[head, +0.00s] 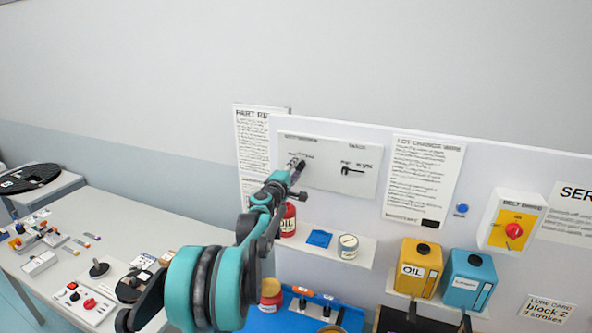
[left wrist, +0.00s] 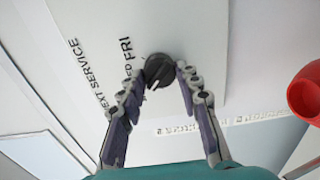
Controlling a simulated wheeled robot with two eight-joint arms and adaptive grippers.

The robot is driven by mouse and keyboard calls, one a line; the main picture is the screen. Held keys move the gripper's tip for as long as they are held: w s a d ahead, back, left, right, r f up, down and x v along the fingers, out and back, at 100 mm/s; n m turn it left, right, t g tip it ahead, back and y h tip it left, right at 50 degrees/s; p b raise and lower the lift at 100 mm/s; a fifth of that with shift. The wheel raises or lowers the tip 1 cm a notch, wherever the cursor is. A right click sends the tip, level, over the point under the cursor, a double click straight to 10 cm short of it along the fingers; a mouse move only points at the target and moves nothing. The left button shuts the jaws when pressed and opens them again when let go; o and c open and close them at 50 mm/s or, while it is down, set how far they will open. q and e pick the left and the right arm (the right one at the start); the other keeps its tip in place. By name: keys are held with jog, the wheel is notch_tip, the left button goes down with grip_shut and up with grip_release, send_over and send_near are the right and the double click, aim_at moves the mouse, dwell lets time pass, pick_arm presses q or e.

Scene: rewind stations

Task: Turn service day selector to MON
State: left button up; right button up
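The selector knob (left wrist: 158,70) is a dark round dial on a white panel (head: 338,190). In the left wrist view the letters FRI and NEXT SERVICE show beside it, and a pale pointer mark shows near its lower edge. My left gripper (head: 297,168) is at the knob at the panel's left side. In the left wrist view its two fingers (left wrist: 157,75) stand on either side of the knob, close to it. I cannot tell whether both fingers press on it. In the head view the gripper mostly hides the knob. My right gripper is not in view.
A second black switch (head: 353,171) is on the panel's right half. Below are a red oil container (head: 288,220), a blue cloth (head: 319,239) and a small tin (head: 348,246) on a shelf. Yellow (head: 418,268) and blue (head: 469,280) cans stand to the right.

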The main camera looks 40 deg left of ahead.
pick_arm(q)
jog(key=o, duration=0.4)
jog(key=shift+s, duration=0.1)
jog(key=v, duration=1.2)
jog(key=s+d+f+m+g+h+b, duration=0.2)
jog(key=s+d+f+m+b, duration=0.15)
jog(key=d+f, duration=0.5)
jog(key=s+d+f+m+g+h+b, duration=0.1)
jog(key=s+d+f+m+h+b, duration=0.3)
jog(key=d, duration=0.7)
jog(key=d+f+m+g+h+b, duration=0.1)
jog(key=d+f+m+g+b, duration=0.1)
jog(key=d+f+m+b, duration=0.6)
jog(key=s+d+f+m+g+b, duration=0.1)
jog(key=s+d+f+b, duration=0.1)
jog(key=s+f, duration=0.4)
jog(key=s+d+f+m+g+y+b, duration=0.1)
jog(key=s+d+f+m+g+b, duration=0.1)
jog(key=s+f, duration=0.4)
jog(key=s+d+f+m+g+y+b, duration=0.1)
jog(key=s+d+f+b, duration=0.3)
jog(key=f, duration=0.5)
jog(key=shift+s+f+m+g, duration=0.15)
jog(key=shift+s+m+g, duration=0.55)
jog(key=shift+s, duration=0.45)
